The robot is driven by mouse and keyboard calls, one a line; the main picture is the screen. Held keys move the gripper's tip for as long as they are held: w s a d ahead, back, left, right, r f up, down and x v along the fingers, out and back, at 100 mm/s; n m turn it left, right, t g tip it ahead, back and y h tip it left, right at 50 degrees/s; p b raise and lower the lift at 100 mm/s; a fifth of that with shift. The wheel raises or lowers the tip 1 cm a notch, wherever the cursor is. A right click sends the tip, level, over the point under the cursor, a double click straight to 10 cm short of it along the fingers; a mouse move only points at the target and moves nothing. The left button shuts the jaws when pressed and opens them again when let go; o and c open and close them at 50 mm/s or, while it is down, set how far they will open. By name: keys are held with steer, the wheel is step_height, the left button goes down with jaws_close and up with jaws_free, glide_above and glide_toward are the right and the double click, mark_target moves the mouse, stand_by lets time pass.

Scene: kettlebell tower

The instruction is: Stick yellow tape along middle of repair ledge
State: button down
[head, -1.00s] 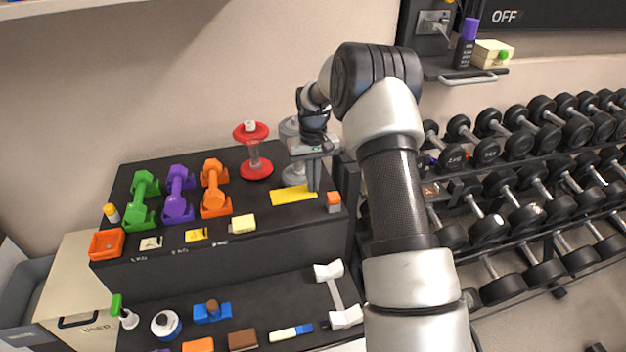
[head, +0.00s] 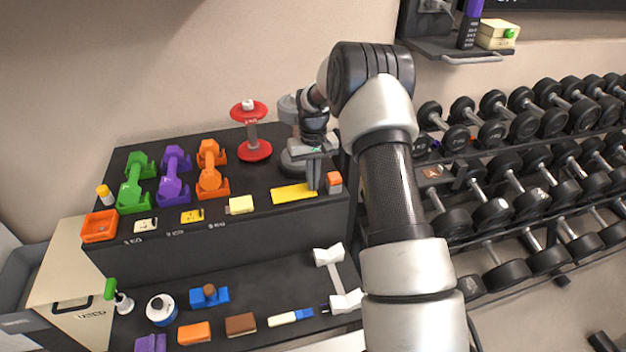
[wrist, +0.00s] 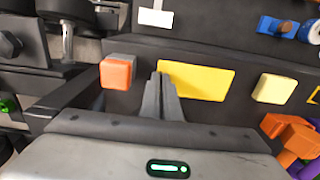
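The yellow tape (head: 290,194) is a short flat strip on the right part of the black upper ledge (head: 225,227), near its front edge. It also shows in the wrist view (wrist: 205,82). My gripper (head: 313,187) points down at the tape's right end in the head view. In the wrist view my gripper's fingers (wrist: 159,78) are close together and overlap the tape's left end there. They hide part of that end. I cannot tell whether they pinch the tape or only touch it.
An orange-and-grey block (head: 334,182) stands close beside my gripper. A pale yellow block (head: 241,205) lies left of the tape. Green, purple and orange dumbbells (head: 211,170) and a red-ended spool (head: 252,130) stand behind. The lower step (head: 265,285) holds several small items.

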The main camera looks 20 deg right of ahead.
steer(key=shift+s+f+b, duration=0.1)
steer(key=shift+f+b, duration=0.25)
steer(key=shift+f, duration=0.2)
stand_by(1.0)
steer(key=c, duration=1.9)
jaws_free()
steer(key=shift+c, duration=0.2)
steer(key=shift+r, duration=0.1)
step_height(320, 180, up, 17)
steer(key=shift+r+p, duration=0.2)
steer(key=shift+p, duration=0.15)
